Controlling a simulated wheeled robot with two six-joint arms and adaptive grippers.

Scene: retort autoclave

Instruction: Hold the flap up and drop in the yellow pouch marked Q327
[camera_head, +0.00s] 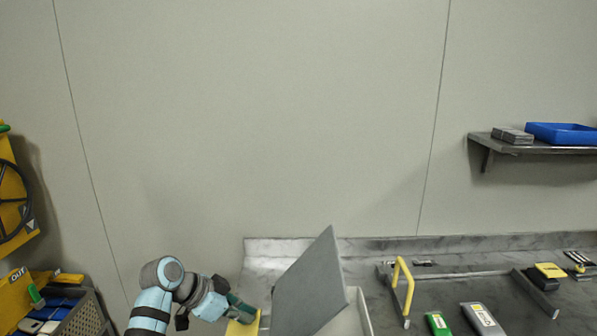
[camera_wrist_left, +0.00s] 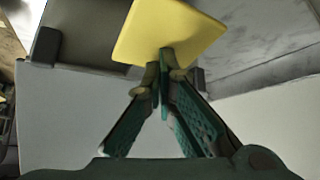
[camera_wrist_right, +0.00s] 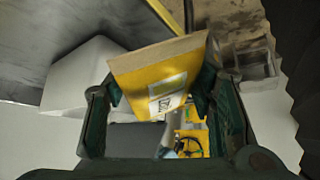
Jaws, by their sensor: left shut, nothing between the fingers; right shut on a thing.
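The grey flap (camera_head: 312,285) stands steeply tilted over a pale box (camera_head: 352,316) in the head view. A yellow plate (camera_head: 243,326) shows at the flap's left side; it fills the upper middle of the left wrist view (camera_wrist_left: 168,28). My left gripper (camera_wrist_left: 162,72) is shut and empty, its fingertips at the plate's lower edge; whether they touch it is unclear. In the head view it (camera_head: 240,308) is left of the flap. My right gripper (camera_wrist_right: 160,92) is shut on the yellow pouch (camera_wrist_right: 150,72), whose white label is too small to read. The right gripper is outside the head view.
A yellow handle (camera_head: 403,288), a green pouch (camera_head: 438,323) and a grey pouch (camera_head: 482,319) are on the metal counter (camera_head: 450,262) right of the box. A shelf (camera_head: 540,149) with a blue tray (camera_head: 562,134) is on the wall. A crate (camera_head: 84,316) is at far left.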

